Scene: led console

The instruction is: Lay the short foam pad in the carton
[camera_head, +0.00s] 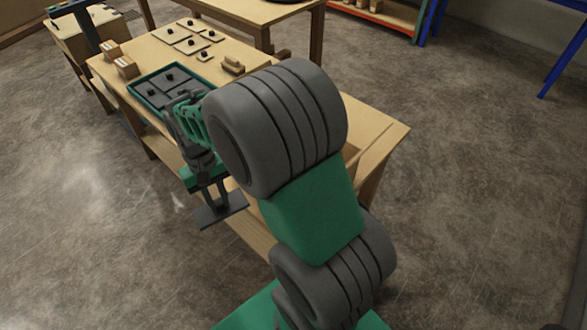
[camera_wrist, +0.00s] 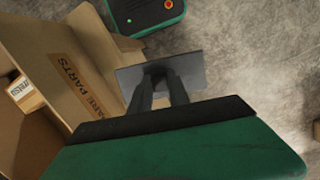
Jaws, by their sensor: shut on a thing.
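My gripper (camera_head: 212,194) is shut on a thin dark grey pad (camera_head: 232,208), held flat and clear of the floor in front of the workbench. In the wrist view my gripper (camera_wrist: 158,72) grips the pad (camera_wrist: 192,68) near its middle. An open brown carton (camera_wrist: 55,62) with a printed tape strip fills the left of the wrist view. The pad's left edge overlaps the carton's right side in that picture; most of the pad shows against the floor. Their heights cannot be told. A small labelled box (camera_wrist: 25,93) shows inside the carton. I cannot make out the carton in the head view.
The wooden workbench (camera_head: 386,130) carries a green-rimmed tray (camera_head: 135,84) with dark knobbed plates (camera_head: 172,76), several knobbed wooden plates (camera_head: 170,34) and small wooden blocks (camera_head: 127,67). My arm hides part of the bench. Open floor lies left and right.

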